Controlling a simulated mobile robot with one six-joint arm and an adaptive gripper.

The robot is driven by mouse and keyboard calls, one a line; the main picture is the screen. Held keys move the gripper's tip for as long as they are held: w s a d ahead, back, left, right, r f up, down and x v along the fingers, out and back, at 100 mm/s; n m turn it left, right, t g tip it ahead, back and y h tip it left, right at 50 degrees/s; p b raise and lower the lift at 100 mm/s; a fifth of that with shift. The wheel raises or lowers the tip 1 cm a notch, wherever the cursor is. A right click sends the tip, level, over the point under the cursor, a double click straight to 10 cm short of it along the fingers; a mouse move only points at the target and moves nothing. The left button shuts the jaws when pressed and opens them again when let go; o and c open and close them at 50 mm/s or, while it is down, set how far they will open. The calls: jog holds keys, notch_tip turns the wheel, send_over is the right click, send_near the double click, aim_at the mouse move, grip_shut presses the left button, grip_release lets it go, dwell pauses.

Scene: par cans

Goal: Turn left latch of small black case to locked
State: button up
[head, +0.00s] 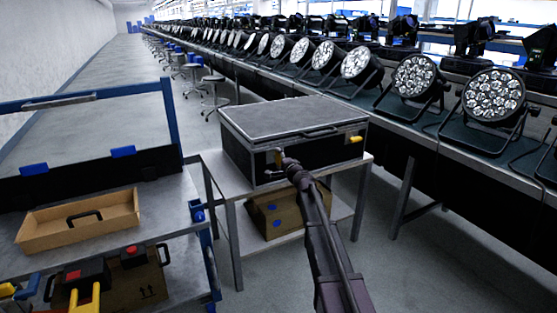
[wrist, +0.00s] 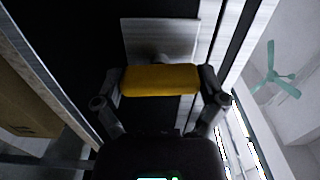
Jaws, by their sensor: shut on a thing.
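The small black case (head: 240,152) with silver edges and a grey lid stands closed on a small table. Its left latch, a yellow handle (wrist: 160,80), is on the front face. In the head view my gripper mostly covers this latch. My gripper (head: 281,158) reaches the left part of the case front. In the wrist view its two fingers (wrist: 163,82) are closed on the ends of the yellow handle. The handle lies roughly square across the case's long silver strips. The right latch (head: 356,139) is yellow and lies about level.
The small table (head: 217,165) has a lower shelf with a cardboard box (head: 262,220). A cart with a cardboard tray (head: 78,226) stands at the left. A long bench of par cans (head: 492,95) runs behind and to the right.

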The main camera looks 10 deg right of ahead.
jog(key=shift+m, duration=0.5)
jog(key=o, duration=0.8)
jog(key=shift+s, duration=0.1)
jog(key=v, duration=1.2)
